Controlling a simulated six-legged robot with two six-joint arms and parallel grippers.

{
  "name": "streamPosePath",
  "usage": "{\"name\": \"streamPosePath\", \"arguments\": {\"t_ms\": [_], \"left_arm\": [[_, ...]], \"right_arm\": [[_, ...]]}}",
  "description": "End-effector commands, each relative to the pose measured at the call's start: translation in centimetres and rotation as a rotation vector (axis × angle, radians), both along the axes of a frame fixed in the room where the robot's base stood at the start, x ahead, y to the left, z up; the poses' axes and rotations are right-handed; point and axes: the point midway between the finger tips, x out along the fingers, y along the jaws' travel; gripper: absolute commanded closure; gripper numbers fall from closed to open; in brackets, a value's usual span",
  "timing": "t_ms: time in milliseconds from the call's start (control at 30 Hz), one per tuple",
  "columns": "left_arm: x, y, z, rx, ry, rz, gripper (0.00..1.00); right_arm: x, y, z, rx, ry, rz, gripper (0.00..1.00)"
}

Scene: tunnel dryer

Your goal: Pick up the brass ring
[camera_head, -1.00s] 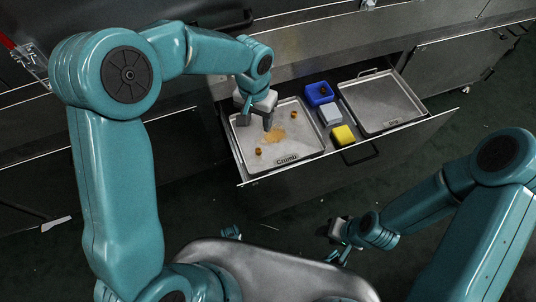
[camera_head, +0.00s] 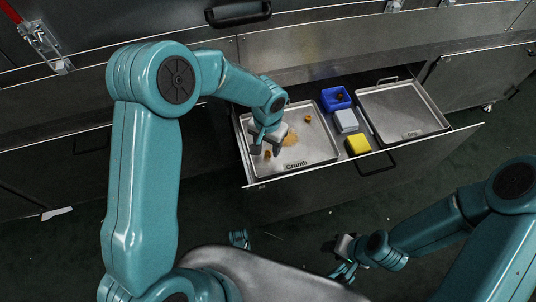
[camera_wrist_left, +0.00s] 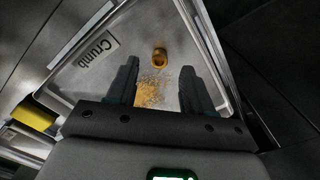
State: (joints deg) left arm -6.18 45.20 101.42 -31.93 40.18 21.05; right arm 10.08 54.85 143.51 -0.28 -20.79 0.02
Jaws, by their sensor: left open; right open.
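A small brass ring (camera_head: 267,154) lies in the near left part of the metal tray marked "Crumb" (camera_head: 312,162). In the left wrist view the brass ring (camera_wrist_left: 159,56) shows just beyond and between my fingertips, apart from them. My left gripper (camera_head: 266,147) is open and empty, low over the tray beside the ring, fingers pointing down; it also shows in the left wrist view (camera_wrist_left: 159,77). A second small brass-coloured piece (camera_head: 308,118) lies toward the tray's back right. My right gripper (camera_head: 344,270) is open and empty, low over the floor in front of the drawer.
Tan crumbs (camera_head: 294,138) lie mid-tray. The open drawer (camera_head: 350,178) also holds a blue bin (camera_head: 335,99), a grey block (camera_head: 346,121), a yellow block (camera_head: 358,145) and a second metal tray (camera_head: 405,108) that looks empty. Drawer walls and tray rims stand around my left gripper.

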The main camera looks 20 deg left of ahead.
Motion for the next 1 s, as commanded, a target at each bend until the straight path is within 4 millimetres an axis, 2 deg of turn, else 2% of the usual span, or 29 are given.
{"name": "streamPosePath", "arguments": {"t_ms": [33,133,367,400,467,533,567,867,1000], "left_arm": [[-0.1,0.0,-1.5,0.0,0.002,-0.001,0.49],[-0.1,-0.1,-2.8,0.0,0.003,0.001,0.49],[0.0,-0.1,-3.0,-0.001,-0.001,0.001,0.49],[0.0,-0.1,-3.0,-0.001,-0.001,0.0,0.55],[0.0,-0.1,-3.0,-0.001,0.0,0.0,0.75],[0.0,-0.1,-3.0,-0.001,0.0,0.0,0.98],[0.0,-0.1,-3.0,-0.001,0.0,0.0,1.0],[0.0,-0.1,-2.8,-0.001,0.0,0.0,1.0],[0.0,-0.1,-1.9,-0.001,-0.001,0.001,1.0]], "right_arm": [[0.0,0.0,-0.9,0.0,0.0,0.0,0.57],[0.0,0.0,-1.3,0.0,-0.001,-0.001,0.57],[0.0,0.0,-1.2,0.0,-0.001,-0.001,0.57],[0.0,0.0,-1.2,0.0,-0.001,-0.001,0.57],[0.0,0.0,-1.2,0.0,-0.001,-0.001,0.57],[0.0,0.0,-1.2,0.0,-0.001,-0.001,0.57],[0.0,0.0,-1.2,0.0,-0.001,-0.001,0.57],[0.0,0.0,-1.1,0.0,-0.001,-0.001,0.57],[0.0,0.0,-0.8,0.0,-0.001,-0.001,0.57]]}}
